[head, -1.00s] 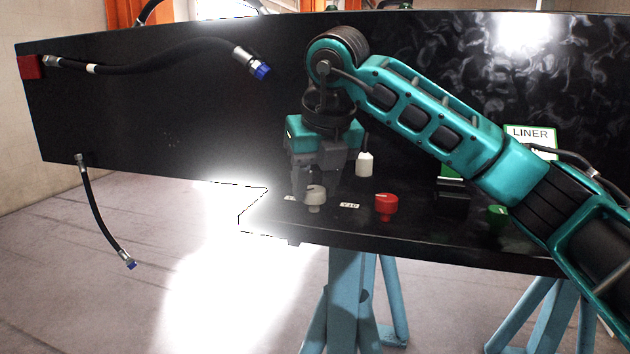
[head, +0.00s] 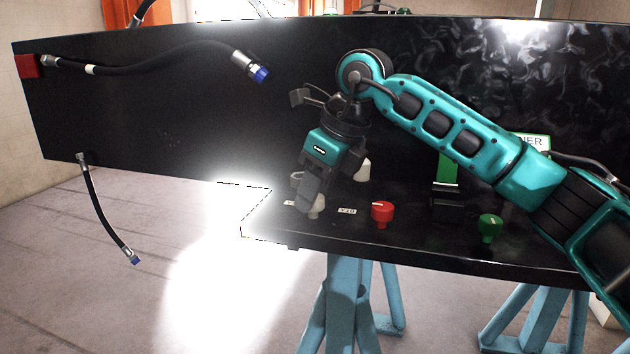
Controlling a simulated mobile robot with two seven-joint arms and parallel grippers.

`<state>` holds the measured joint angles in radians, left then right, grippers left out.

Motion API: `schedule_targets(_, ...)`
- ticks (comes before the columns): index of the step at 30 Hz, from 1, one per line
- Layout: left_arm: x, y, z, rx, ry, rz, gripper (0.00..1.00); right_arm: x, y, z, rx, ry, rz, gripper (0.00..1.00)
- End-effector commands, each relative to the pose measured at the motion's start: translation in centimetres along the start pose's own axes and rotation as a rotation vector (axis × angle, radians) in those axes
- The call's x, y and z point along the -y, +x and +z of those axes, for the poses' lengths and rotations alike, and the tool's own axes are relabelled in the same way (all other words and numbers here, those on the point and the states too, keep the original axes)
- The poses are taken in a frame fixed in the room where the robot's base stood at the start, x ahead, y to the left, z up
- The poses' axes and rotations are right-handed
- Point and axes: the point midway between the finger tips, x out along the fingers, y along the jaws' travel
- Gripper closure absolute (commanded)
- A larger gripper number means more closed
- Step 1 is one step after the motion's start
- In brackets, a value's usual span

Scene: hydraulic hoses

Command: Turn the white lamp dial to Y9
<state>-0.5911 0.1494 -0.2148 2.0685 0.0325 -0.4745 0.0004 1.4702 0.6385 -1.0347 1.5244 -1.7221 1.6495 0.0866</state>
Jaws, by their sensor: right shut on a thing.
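The white lamp dial (head: 319,208) stands on the black bench shelf, left of a red dial. My right gripper (head: 311,200) reaches down from above and is shut on the white dial. Its fingers cover much of the dial, so its pointer mark cannot be read. A small label reading Y10 (head: 347,211) lies right of the white dial. Another small label (head: 289,203) on its left is mostly hidden. My left gripper is not in view.
A red dial (head: 382,212) and a green dial (head: 490,227) stand to the right. A white part (head: 362,170) is behind my gripper. Hoses with blue ends (head: 260,74) hang at the left. A green-framed sign (head: 540,141) is partly behind my arm.

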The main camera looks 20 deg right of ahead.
Motion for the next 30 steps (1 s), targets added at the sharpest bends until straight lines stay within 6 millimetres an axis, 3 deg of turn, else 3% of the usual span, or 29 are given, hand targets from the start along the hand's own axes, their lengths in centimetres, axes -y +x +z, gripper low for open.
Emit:
schedule_targets(22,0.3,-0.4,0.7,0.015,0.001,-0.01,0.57,0.1,-0.1,0.1,0.003,-0.09,0.036,0.91)
schedule_targets(23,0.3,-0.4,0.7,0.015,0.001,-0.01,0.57,0.1,-0.1,0.1,0.003,-0.09,0.036,0.58)
schedule_targets(30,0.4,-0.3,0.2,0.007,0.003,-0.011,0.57,0.1,0.0,0.0,0.001,-0.089,0.036,0.35)
